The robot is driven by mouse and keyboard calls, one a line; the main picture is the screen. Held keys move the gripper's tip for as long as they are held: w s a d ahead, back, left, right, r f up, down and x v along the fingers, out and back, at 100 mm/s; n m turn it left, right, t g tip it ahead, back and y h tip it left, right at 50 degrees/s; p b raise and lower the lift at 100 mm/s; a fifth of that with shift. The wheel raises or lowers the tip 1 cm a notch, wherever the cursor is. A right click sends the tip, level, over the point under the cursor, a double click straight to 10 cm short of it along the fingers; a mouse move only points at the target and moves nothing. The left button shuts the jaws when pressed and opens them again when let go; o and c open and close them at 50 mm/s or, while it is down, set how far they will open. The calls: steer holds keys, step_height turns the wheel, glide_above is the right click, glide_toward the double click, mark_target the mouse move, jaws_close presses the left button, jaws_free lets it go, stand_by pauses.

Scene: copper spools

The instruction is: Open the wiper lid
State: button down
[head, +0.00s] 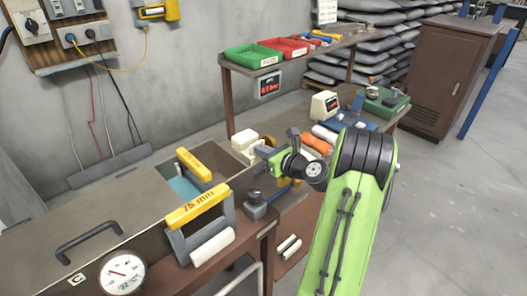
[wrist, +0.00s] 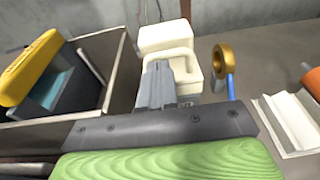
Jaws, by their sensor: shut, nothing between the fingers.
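A cream block (wrist: 165,38) with a raised loop-shaped part (wrist: 180,65) stands just past my fingertips in the wrist view; I take it to be the wiper and its lid. In the head view the cream block (head: 244,139) sits at the tank's right end, partly hidden by my gripper (head: 262,152). My gripper (wrist: 158,75) is shut and empty, its grey fingers overlapping the block's front in the wrist view. I cannot tell whether they touch it. How far the lid stands open is unclear.
A metal tank (head: 150,184) with yellow-topped holders, one marked 75 mm (head: 195,207), lies left. A brass ring (wrist: 224,62) on a blue stem stands close right of the block. A white trough (wrist: 287,122) and an orange roll (head: 316,145) are farther right.

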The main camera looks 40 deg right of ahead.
steer(key=shift+w+r+p, duration=0.15)
steer(key=shift+r+p, duration=0.3)
steer(key=shift+p, duration=0.5)
